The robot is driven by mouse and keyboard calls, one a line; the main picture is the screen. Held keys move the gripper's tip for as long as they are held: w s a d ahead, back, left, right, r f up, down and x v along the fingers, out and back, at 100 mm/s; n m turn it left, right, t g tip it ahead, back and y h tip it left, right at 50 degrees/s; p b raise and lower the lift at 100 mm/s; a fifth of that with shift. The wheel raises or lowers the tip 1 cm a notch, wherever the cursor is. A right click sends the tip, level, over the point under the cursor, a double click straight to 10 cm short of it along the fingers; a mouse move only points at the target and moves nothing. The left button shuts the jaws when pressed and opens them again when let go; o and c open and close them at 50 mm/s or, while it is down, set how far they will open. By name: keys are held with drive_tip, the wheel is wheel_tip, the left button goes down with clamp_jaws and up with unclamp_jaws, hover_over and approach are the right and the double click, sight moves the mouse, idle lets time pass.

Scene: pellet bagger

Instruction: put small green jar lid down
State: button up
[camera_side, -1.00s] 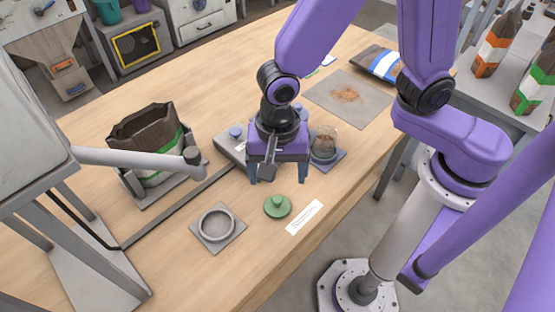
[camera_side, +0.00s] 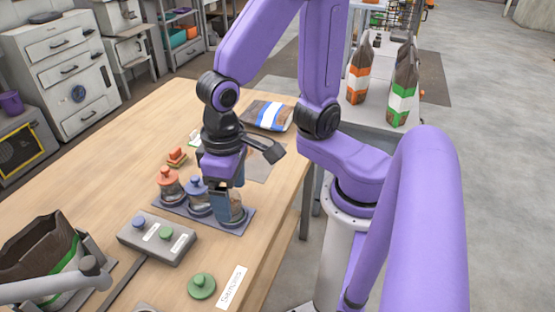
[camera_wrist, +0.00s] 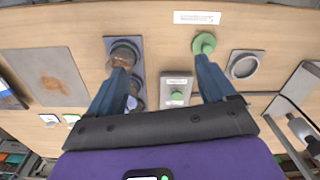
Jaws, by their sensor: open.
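The small green jar lid (camera_side: 201,286) lies on the wooden table, knob up, beside a white paper label (camera_side: 231,287). In the wrist view the lid (camera_wrist: 203,42) shows just beyond the tip of the right-hand finger. My gripper (camera_side: 228,204) is open and empty, pointing down over the jar tray (camera_side: 238,228). A lidless glass jar (camera_side: 238,212) with brown contents stands at the tray's near end, partly hidden by a finger. In the wrist view the fingers (camera_wrist: 162,68) are wide apart, with the jar (camera_wrist: 124,53) near the left-hand tip.
A red-lidded jar (camera_side: 169,187) and a blue-lidded jar (camera_side: 196,195) stand in the tray. A grey button box (camera_side: 157,239) is nearer. In the wrist view a round dish (camera_wrist: 244,66) sits on a plate right of the lid. A brown bag (camera_side: 40,255) stands at left.

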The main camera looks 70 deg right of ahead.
drive_tip(key=s+d+r+n, duration=0.2)
drive_tip(key=s+d+n, duration=0.4)
drive_tip(key=d+n, duration=0.3)
drive_tip(key=shift+n, duration=0.7)
